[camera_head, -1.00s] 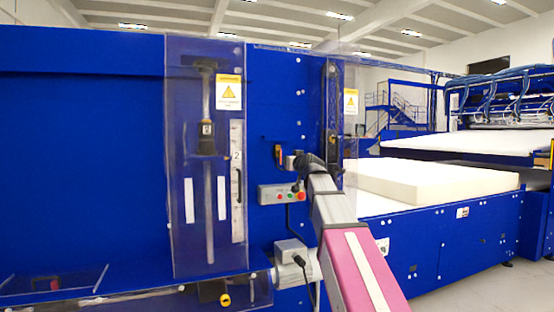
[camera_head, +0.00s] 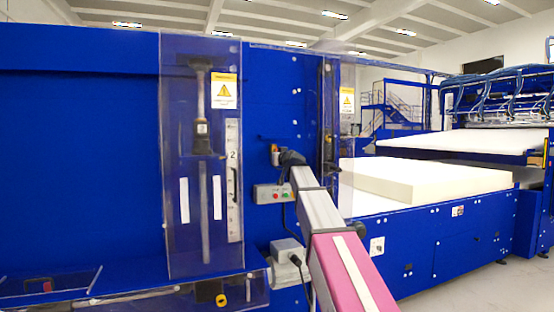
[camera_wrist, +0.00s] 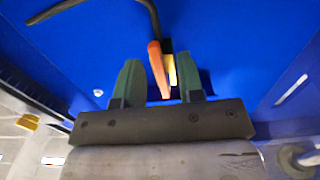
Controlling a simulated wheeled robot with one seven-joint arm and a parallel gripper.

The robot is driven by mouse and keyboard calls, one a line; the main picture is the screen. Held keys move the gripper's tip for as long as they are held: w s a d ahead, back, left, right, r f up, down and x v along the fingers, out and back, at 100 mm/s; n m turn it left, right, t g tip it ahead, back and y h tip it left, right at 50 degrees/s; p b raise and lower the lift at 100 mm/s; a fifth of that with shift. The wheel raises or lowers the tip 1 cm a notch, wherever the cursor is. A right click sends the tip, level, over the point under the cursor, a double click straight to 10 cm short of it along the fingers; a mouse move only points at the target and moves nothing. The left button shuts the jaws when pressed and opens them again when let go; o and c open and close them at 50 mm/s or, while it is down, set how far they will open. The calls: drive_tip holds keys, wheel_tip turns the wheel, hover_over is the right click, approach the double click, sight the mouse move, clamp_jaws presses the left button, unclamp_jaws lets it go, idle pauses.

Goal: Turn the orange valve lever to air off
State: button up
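The orange valve lever (camera_wrist: 159,70) shows in the wrist view against the blue panel, with a yellow part (camera_wrist: 171,69) beside it. My gripper (camera_wrist: 161,80) is open, with its two dark green fingers on either side of the lever. A clear gap lies between the lever and the left finger; the right finger is closer, and I cannot tell whether it touches. In the head view the small orange lever (camera_head: 275,149) is on the blue machine front, and my gripper (camera_head: 283,157) is right by it, its fingers partly hidden by the wrist.
A grey button box (camera_head: 268,194) sits just below my gripper. Clear guards with yellow warning signs (camera_head: 225,91) flank the area. A dark bent rod or cable (camera_wrist: 100,8) crosses the top of the wrist view. A white foam block (camera_head: 435,181) lies on the right.

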drive_tip(key=shift+c, duration=0.3)
clamp_jaws()
drive_tip(key=shift+a+m, duration=0.1)
drive_tip(key=shift+m, duration=0.3)
drive_tip(key=a+r+m, duration=0.1)
drive_tip(key=m, duration=0.4)
drive_tip(key=r+m, duration=0.1)
drive_tip(key=m, duration=0.5)
drive_tip(key=s+a+r+m, duration=0.1)
drive_tip(key=m, duration=0.5)
drive_tip(key=shift+a, duration=0.35)
